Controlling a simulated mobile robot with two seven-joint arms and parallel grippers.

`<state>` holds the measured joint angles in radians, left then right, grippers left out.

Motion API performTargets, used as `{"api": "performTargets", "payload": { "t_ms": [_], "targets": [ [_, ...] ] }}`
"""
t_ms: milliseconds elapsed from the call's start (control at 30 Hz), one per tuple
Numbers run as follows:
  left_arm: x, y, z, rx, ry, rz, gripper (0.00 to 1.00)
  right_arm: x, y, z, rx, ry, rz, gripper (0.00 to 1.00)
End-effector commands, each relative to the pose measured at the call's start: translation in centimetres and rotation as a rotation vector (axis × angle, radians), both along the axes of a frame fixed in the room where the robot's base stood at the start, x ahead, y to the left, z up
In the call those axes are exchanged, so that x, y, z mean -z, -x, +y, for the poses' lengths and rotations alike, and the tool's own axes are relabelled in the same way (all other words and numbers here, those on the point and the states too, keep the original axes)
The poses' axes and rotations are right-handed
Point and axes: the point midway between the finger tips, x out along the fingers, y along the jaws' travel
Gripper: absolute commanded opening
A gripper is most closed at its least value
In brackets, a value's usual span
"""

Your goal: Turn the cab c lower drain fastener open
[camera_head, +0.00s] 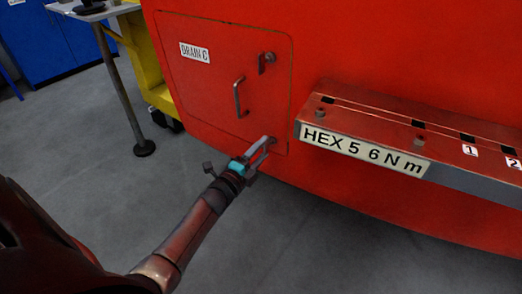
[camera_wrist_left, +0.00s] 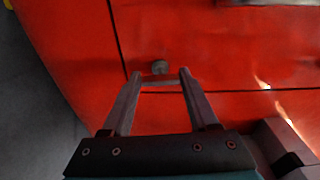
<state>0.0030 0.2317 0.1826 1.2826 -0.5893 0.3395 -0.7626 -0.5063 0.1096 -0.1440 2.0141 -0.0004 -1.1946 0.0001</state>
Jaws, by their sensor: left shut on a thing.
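The red drain C door (camera_head: 210,85) is set in the red cab wall, with a "DRAIN C" label (camera_head: 194,52) at its upper left. The lower drain fastener shows in the left wrist view (camera_wrist_left: 159,67) as a small grey round head with a short bar across between my fingertips. In the head view it is mostly hidden by the gripper at the door's lower right corner. My left gripper (camera_head: 267,143) is shut on this fastener, one finger on each side of the bar. My right gripper is not in view.
The upper fastener (camera_head: 267,60) and a bar handle (camera_head: 239,97) are on the door above my gripper. A red rack (camera_head: 420,130) labelled "HEX 5 6 N m" juts out at the right. A table (camera_head: 95,12) and yellow frame (camera_head: 148,60) stand at the left.

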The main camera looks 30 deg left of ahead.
Motion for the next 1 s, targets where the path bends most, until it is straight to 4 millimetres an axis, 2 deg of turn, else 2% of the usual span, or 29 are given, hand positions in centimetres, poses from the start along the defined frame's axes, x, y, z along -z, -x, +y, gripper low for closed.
{"api": "performTargets", "payload": {
  "t_ms": [100, 133, 400, 767, 867, 1000],
  "targets": [
    [0.0, 0.0, -0.1, 0.002, 0.004, -0.001, 0.04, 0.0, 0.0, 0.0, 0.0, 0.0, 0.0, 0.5],
    [0.0, 0.0, -0.1, 0.002, 0.004, -0.001, 0.61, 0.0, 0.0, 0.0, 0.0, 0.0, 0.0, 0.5],
    [0.0, 0.0, -0.1, 0.001, 0.002, 0.0, 0.9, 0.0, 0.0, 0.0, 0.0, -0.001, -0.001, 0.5],
    [0.0, 0.6, 0.0, 0.0, 0.002, 0.002, 0.9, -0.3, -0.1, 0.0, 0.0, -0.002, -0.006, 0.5],
    [0.0, 1.7, -0.1, 0.001, 0.003, 0.002, 0.9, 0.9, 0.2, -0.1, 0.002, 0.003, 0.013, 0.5],
    [-0.1, 4.1, 0.0, 0.0, 0.004, 0.003, 0.9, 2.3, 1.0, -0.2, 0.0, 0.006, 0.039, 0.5]
  ]
}}
